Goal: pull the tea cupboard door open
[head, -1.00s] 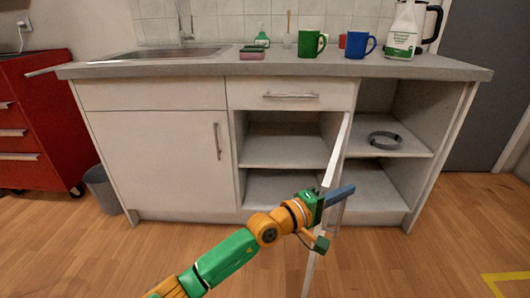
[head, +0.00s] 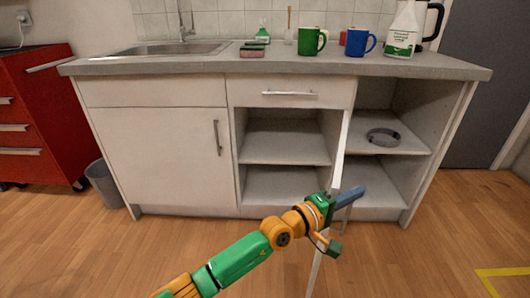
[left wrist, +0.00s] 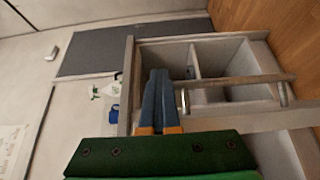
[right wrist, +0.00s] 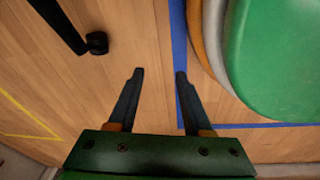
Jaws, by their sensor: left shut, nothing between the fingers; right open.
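The tea cupboard door (head: 340,150) stands swung out from the cabinet, almost edge-on in the head view, with the shelves behind it exposed. My left gripper (head: 358,196) is at the door's right side, low down, and its blue fingers are shut and empty. In the left wrist view the shut fingers (left wrist: 158,90) lie beside a metal bar handle (left wrist: 235,81); I cannot tell whether they touch it. My right gripper (right wrist: 158,75) is open and empty above the floor in the right wrist view, and is not in the head view.
The counter (head: 215,66) carries a green mug (head: 311,42), a blue mug (head: 358,42) and a white jug (head: 402,32). An open shelf with a dark ring (head: 383,137) is right of the door. A grey bin (head: 102,184) stands left. Floor at right is clear.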

